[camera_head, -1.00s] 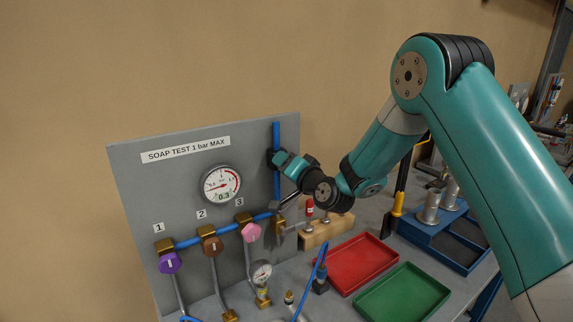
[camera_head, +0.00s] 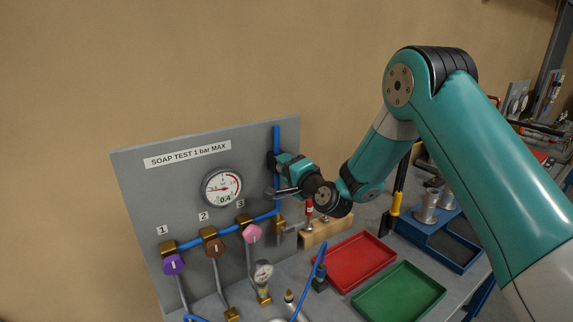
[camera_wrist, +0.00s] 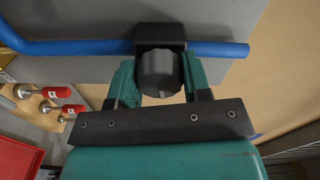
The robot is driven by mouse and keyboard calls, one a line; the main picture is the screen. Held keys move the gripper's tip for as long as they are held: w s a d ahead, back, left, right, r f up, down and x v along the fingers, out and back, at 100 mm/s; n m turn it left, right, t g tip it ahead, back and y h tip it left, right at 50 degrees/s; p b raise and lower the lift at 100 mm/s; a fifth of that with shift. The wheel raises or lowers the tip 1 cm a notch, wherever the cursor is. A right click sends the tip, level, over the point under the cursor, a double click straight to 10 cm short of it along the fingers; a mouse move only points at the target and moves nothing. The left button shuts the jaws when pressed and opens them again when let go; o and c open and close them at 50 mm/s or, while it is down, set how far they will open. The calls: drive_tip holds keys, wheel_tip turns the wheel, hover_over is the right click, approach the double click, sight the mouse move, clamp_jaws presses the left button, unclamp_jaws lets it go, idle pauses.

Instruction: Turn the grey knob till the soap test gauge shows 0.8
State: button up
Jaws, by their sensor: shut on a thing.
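The soap test gauge (camera_head: 222,187) is a round white dial on the grey panel (camera_head: 150,190), with a small readout that looks like 0.4. The grey knob (camera_wrist: 158,70) is a dark ribbed cylinder on a black block on the blue pipe (camera_wrist: 85,47). My gripper (camera_wrist: 160,80) is shut on the knob, one teal finger on each side, in the wrist view. In the head view my gripper (camera_head: 281,162) meets the panel's right side, where the knob is mostly hidden behind it.
Purple (camera_head: 174,264), brown (camera_head: 215,248) and pink (camera_head: 252,233) knobs, numbered 1 to 3, line the lower pipe. Below my wrist stand a wooden block (camera_head: 326,231) with red-handled parts, a red tray (camera_head: 354,262) and a green tray (camera_head: 398,291).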

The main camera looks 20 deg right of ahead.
drive_tip(key=shift+r, duration=0.1)
drive_tip(key=m+p, duration=0.1)
drive_tip(key=m, duration=0.1)
drive_tip(key=shift+r+m+p, duration=0.1)
drive_tip(key=shift+m+p, duration=0.2)
drive_tip(key=shift+m, duration=0.5)
drive_tip(key=shift+m+p, duration=0.8)
drive_tip(key=shift+p, duration=0.05)
drive_tip(key=shift+m+p, duration=0.35)
drive_tip(key=shift+m, duration=0.35)
